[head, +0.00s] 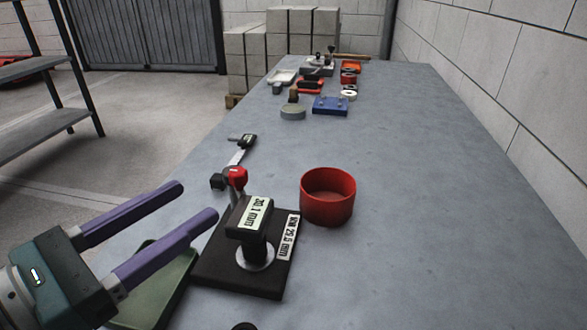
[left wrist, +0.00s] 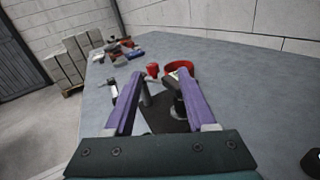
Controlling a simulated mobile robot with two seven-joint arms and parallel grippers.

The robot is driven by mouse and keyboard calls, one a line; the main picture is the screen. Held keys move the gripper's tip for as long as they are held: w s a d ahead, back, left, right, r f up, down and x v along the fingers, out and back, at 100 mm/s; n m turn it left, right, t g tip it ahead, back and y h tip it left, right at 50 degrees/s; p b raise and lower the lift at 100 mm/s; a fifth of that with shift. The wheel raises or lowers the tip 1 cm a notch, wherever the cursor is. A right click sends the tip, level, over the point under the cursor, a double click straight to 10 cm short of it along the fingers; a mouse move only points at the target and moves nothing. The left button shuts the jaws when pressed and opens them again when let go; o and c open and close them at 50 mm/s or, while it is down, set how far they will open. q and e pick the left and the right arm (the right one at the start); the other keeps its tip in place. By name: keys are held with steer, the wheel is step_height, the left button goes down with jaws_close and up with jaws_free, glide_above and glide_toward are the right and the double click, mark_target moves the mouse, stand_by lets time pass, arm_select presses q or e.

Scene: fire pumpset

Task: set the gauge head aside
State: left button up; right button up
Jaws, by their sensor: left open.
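The gauge head (head: 250,214) is a dark block with a white label that reads like 70.1 mm. It stands on a short stem with a pale collar on a black base plate (head: 215,265), whose label reads like MIN 25.5 mm. A grey post with a red top (head: 237,177) rises at the plate's far left corner. My left gripper (head: 195,202) is open and empty, its purple fingers pointing at the plate from the left. In the left wrist view, the gripper (left wrist: 160,82) has the post ahead between its fingers; the right finger partly hides the gauge head.
A red round bowl (head: 328,200) stands right of the plate. A green tray (head: 160,290) lies under my left gripper. A small tool with a black handle (head: 246,141) lies beyond. Several parts, including a blue block (head: 331,106), stand far back. The table's right side is clear.

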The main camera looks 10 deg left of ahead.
mark_target(232, 178)
arm_select(q)
steer(key=w+d, duration=0.1)
steer(key=w, duration=0.2)
steer(key=w+d+f+n, duration=0.1)
steer(key=w, duration=0.2)
steer(key=w+d+n+y, duration=0.1)
steer(key=w, duration=0.2)
steer(key=shift+w+f+t+b, duration=0.3)
steer(key=shift+w+f, duration=0.1)
steer(key=shift+c, duration=0.3)
jaws_close()
stand_by(0.7)
